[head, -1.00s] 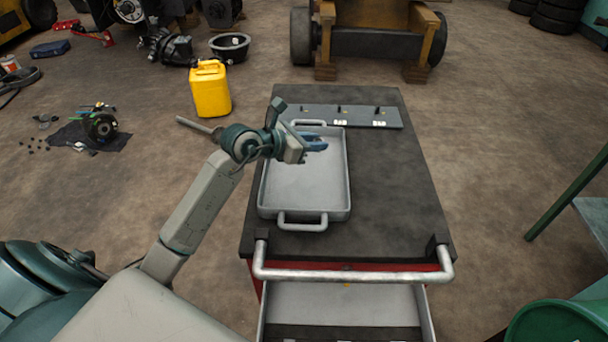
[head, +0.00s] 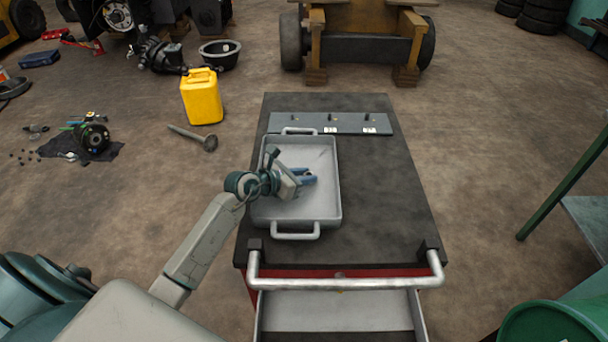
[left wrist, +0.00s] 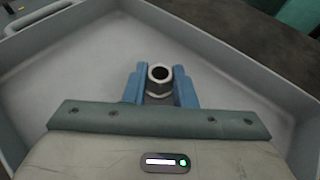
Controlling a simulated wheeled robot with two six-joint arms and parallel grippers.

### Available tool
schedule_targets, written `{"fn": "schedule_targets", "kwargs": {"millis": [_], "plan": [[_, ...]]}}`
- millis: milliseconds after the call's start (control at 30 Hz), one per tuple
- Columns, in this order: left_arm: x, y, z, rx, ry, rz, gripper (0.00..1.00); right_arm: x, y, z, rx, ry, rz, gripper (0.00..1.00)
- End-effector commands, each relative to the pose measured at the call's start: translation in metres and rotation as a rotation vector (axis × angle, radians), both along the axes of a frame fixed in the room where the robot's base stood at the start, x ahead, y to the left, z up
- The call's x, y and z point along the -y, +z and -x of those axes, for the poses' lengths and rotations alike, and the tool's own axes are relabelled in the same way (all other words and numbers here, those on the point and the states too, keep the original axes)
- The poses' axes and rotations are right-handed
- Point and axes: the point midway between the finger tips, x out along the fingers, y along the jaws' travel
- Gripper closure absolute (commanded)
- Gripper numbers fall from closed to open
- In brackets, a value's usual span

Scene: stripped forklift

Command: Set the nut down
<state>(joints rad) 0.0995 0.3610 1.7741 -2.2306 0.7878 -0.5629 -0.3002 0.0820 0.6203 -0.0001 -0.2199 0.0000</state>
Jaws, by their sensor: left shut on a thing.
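The nut (left wrist: 158,74) shows in the left wrist view as a pale metal ring with a dark hole, between the two blue fingers of my left gripper (left wrist: 160,85). The gripper is shut on it. In the head view my left gripper (head: 308,178) is over the inside of the grey tray (head: 325,205), and the nut is too small to make out there. The tray floor looks bare around the fingers. I cannot tell whether the nut touches the floor. My right gripper is not in view.
The tray sits on a dark cart top (head: 385,205), clear to the tray's right. A grey strip with small pegs (head: 350,123) lies behind it. A metal handle (head: 345,284) and open drawer (head: 335,312) are in front. A yellow can (head: 202,98) stands on the floor at left.

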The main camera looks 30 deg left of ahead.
Motion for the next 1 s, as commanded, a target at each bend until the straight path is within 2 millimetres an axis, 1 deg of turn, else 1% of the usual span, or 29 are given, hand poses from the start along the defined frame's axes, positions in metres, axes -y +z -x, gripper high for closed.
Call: {"fn": "schedule_targets", "kwargs": {"millis": [167,200,300,567,667,767,1000], "plan": [[0.000,-0.003,0.000,0.000,0.000,0.000,1.00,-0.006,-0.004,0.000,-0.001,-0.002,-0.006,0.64],[0.000,-0.003,0.000,0.000,0.000,0.000,0.72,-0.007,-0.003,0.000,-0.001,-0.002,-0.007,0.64],[0.000,-0.003,0.000,0.000,0.000,0.000,0.54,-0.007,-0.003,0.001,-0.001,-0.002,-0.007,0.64],[0.000,-0.002,0.000,0.000,0.000,0.000,0.54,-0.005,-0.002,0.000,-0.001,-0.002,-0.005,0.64],[0.000,0.003,0.000,0.000,0.000,-0.001,0.54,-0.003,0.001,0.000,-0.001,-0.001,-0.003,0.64],[-0.007,0.003,0.010,-0.001,0.000,-0.005,0.54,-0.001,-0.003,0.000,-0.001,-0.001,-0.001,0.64],[-0.025,0.019,0.045,0.000,-0.002,-0.008,0.54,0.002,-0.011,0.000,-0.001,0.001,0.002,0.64]]}}
